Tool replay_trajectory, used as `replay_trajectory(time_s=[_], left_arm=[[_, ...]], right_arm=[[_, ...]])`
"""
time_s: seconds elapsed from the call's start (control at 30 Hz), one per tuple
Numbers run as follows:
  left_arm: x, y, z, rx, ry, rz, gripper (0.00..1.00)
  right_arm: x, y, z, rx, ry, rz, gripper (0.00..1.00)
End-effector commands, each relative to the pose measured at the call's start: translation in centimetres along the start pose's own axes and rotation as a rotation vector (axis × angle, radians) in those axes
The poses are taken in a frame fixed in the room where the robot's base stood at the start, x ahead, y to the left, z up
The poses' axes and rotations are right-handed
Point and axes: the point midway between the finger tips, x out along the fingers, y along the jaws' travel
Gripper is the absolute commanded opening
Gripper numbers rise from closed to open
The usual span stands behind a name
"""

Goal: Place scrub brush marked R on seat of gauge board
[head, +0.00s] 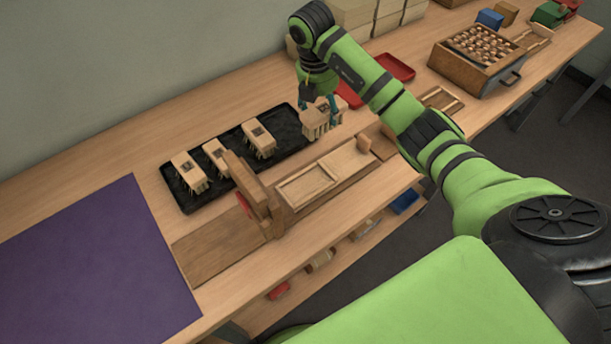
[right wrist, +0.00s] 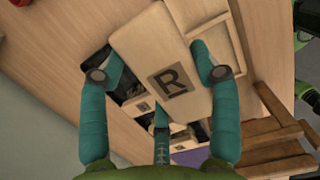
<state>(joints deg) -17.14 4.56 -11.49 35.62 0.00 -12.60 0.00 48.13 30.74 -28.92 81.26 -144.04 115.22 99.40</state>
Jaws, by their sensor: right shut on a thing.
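My right gripper (head: 320,88) is shut on a scrub brush (head: 321,119) and holds it over the right end of the black tray. In the right wrist view the brush (right wrist: 160,50) lies between both fingers (right wrist: 160,68), its dark R label facing the camera. The gauge board (head: 215,245) lies on the bench in front of the tray. It has an upright wooden piece (head: 258,195), a pale framed recess (head: 306,186) and a small block (head: 364,144) near its right end. I cannot tell for sure which part is the seat. My left gripper is not in view.
Several other brushes (head: 258,138) stand bristles down in the black tray (head: 286,124). A purple mat (head: 90,255) covers the left of the bench. Red trays (head: 394,67) and a wooden box of round pieces (head: 470,67) stand to the right.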

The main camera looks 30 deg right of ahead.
Motion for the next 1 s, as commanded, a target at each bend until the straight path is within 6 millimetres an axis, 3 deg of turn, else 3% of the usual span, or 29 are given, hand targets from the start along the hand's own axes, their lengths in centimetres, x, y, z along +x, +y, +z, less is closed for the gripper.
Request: replay_trajectory(time_s=[0.2, 0.4, 0.6, 0.83, 1.0], left_arm=[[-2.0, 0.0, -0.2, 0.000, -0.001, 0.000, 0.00], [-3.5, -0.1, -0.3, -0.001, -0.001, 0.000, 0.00], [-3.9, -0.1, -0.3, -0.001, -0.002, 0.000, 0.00], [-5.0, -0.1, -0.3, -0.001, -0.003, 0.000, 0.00], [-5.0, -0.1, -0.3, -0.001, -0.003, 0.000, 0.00]], right_arm=[[2.0, -2.7, -4.9, -0.008, 0.007, -0.004, 0.32], [3.7, -4.7, -8.5, -0.006, 0.004, -0.003, 0.32], [4.7, -5.3, -9.9, -0.004, 0.002, 0.000, 0.32], [7.8, -5.4, -10.5, -0.004, 0.003, -0.003, 0.32], [8.7, -5.3, -10.6, -0.004, 0.001, 0.002, 0.32]])
